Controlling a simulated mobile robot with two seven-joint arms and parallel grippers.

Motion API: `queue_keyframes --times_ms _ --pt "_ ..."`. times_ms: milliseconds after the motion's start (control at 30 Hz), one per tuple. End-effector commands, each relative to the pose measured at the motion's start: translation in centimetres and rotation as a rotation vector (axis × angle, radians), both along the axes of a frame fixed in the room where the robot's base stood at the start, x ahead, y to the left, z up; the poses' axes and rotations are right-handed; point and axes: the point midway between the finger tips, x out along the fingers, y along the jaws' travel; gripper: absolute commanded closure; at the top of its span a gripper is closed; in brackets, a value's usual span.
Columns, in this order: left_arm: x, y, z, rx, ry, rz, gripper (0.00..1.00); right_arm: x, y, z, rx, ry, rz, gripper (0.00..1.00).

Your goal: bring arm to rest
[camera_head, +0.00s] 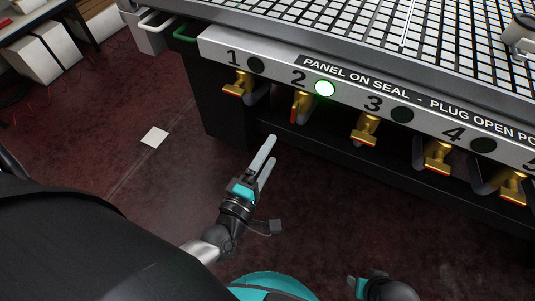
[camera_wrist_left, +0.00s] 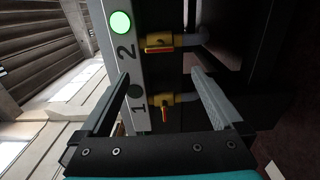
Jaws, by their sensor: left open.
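My left gripper (camera_head: 270,149) is open and empty, its two fingers pointing up and right in the head view. It is in front of the table's dark underside, below valves 1 and 2, and apart from them. In the left wrist view, its fingers (camera_wrist_left: 160,75) frame valve 1 (camera_wrist_left: 166,100) and valve 2 (camera_wrist_left: 160,40) beyond. Part of my right arm (camera_head: 390,290) shows at the bottom edge of the head view; I see no right fingers.
The vacuum grid table (camera_head: 380,22) fills the upper right. Its front panel (camera_head: 215,45) has numbered lamps; lamp 2 (camera_head: 325,88) glows green, the others visible are dark. Several yellow valves (camera_head: 365,130) stick out below. Open floor (camera_head: 130,190) lies left, with a white square (camera_head: 155,137).

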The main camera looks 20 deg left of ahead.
Motion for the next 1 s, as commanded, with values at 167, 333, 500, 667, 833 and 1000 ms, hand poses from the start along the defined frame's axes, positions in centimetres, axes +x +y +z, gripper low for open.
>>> queue_keyframes --times_ms 167,333,500,667,833,1000 --pt "-0.4 0.0 0.1 0.0 -0.002 0.0 0.0 -0.1 0.0 -0.1 0.0 0.002 0.0 0.5" --pt "-0.3 0.0 0.0 0.0 -0.001 0.0 0.0 -0.1 0.0 -0.1 0.0 0.002 0.0 0.5" --pt "-0.3 0.0 0.0 0.0 -0.001 0.0 0.0 -0.1 0.0 -0.1 0.0 0.002 0.0 0.5" --pt "-0.3 -0.2 -0.1 0.013 0.005 -0.01 0.0 0.0 0.0 -0.1 0.0 0.0 -0.001 0.5" --pt "-0.2 -2.4 -1.4 0.16 0.071 -0.119 0.0 0.0 0.0 -0.1 0.0 0.0 -0.001 0.5" --pt "-1.1 -5.5 -4.8 0.464 0.202 -0.324 0.0 0.0 0.0 -0.1 0.0 0.001 0.0 0.5"
